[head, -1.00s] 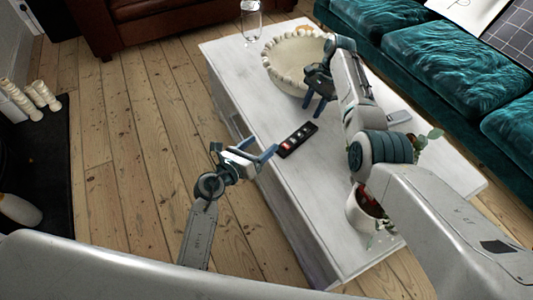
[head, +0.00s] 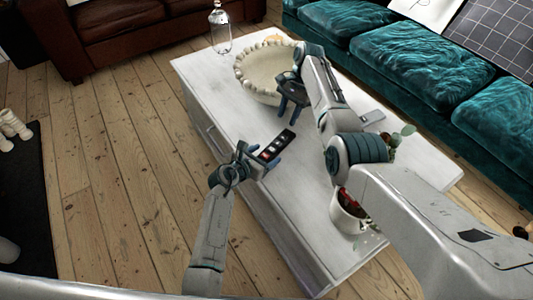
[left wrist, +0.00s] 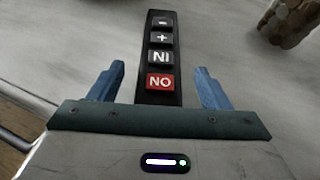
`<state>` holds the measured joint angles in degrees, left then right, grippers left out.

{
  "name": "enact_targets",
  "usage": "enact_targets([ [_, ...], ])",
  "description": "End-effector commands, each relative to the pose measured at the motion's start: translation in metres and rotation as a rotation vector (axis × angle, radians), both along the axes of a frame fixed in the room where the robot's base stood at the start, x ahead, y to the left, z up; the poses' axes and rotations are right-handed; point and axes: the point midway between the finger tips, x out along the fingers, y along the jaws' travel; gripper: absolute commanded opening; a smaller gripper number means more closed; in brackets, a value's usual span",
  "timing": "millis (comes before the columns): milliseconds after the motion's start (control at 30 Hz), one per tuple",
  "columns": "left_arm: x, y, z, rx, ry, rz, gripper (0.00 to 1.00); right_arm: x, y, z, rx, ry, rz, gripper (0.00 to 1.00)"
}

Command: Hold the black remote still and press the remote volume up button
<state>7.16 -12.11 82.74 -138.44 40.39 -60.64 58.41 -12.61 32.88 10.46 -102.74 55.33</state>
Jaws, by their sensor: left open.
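The black remote (head: 277,147) lies on the white table, near its left edge. In the left wrist view the remote (left wrist: 161,70) points away from me, with a red button nearest and grey buttons beyond, one marked with a plus (left wrist: 162,38). My left gripper (head: 258,159) is at the near end of the remote. Its blue fingers (left wrist: 160,88) are open, one on each side of the remote, with gaps between. My right gripper (head: 290,105) is above the table, beyond the remote and near the bowl. Its fingers point down; I cannot tell how far apart they are.
A cream bowl (head: 256,87) and a glass bottle (head: 220,30) stand at the table's far end. A grey flat object (head: 372,117) lies near the right edge. A teal sofa (head: 420,60) is beyond.

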Motion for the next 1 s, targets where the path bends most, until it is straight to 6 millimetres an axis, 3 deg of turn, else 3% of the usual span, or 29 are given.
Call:
enact_targets([
  [200, 0.012, -0.0087, -0.0061, 0.0, 0.0, 0.0, 0.71, 0.0, 0.0, 0.0, 0.0, 0.0, 0.0, 0.36],
  [500, 0.0131, -0.0095, -0.0064, 0.0, -0.001, 0.001, 0.71, -0.0001, 0.0001, 0.0, 0.0, 0.0, 0.0, 0.36],
  [767, 0.0129, -0.0093, -0.0065, 0.0, -0.001, 0.001, 0.2, 0.0, 0.0, 0.0, 0.0, 0.0, 0.0, 0.36],
  [1000, 0.0129, -0.0092, -0.0066, 0.0, -0.001, 0.001, 0.2, 0.0, 0.0, 0.0, 0.0, 0.0, 0.0, 0.36],
])
